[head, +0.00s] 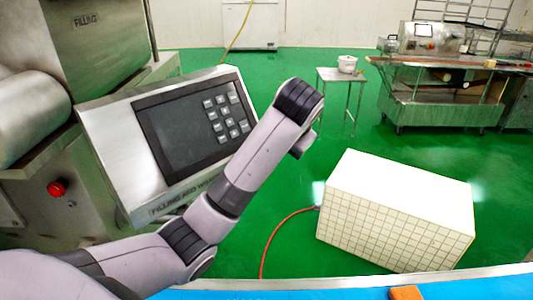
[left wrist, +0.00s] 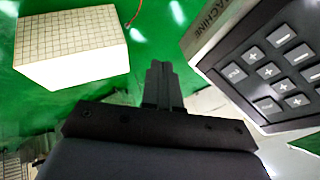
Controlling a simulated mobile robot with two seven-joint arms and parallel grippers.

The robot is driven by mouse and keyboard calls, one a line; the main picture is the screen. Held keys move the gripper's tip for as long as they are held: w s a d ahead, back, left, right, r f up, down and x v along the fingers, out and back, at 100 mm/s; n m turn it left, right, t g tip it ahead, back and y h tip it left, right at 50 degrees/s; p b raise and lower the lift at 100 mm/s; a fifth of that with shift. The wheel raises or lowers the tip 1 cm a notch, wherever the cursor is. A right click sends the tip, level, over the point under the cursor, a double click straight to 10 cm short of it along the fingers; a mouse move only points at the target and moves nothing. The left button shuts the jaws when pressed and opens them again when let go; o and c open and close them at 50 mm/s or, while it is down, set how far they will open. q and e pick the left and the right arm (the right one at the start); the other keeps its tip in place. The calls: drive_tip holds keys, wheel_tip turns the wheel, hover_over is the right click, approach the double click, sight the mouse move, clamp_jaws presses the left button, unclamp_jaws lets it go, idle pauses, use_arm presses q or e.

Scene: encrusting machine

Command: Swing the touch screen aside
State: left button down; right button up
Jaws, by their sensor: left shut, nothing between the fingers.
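The touch screen (head: 185,135) is a grey tilted panel with a dark display and a keypad, on the left side of the head view. In the left wrist view its keypad side (left wrist: 270,70) fills the upper right. My left arm crosses in front of the panel's lower right in the head view, and its gripper is hidden there behind the arm. In the left wrist view my left gripper (left wrist: 162,82) has its fingers together and empty, left of the panel's edge, with green floor showing between them. Whether they touch cannot be told. My right gripper is not in view.
A large steel machine (head: 100,45) with a red button (head: 57,188) stands left. A white gridded box (head: 395,210) is on the green floor at right, with a red hose (head: 275,235) beside it. A small table (head: 340,76) and another machine (head: 440,100) stand behind.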

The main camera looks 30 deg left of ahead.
use_arm(q)
drive_tip(key=w+a+f+p, duration=0.1)
drive_tip(key=w+a+f, duration=0.3)
drive_tip(key=a+f, duration=0.2)
drive_tip(key=shift+w+a+f+p, duration=0.2)
drive_tip(key=shift+w+a+p, duration=0.15)
drive_tip(key=shift+a, duration=0.1)
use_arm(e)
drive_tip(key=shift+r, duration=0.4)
use_arm(q)
drive_tip(key=shift+w+a, duration=0.1)
drive_tip(key=shift+n+g+y, duration=0.3)
drive_tip(key=shift+n+y, duration=0.1)
drive_tip(key=shift+n, duration=0.4)
drive_tip(key=w+a, duration=0.2)
drive_tip(key=a, duration=0.1)
drive_tip(key=shift+w+a+r, duration=0.1)
drive_tip(key=shift+w+a, duration=0.45)
drive_tip(key=shift+a, duration=0.1)
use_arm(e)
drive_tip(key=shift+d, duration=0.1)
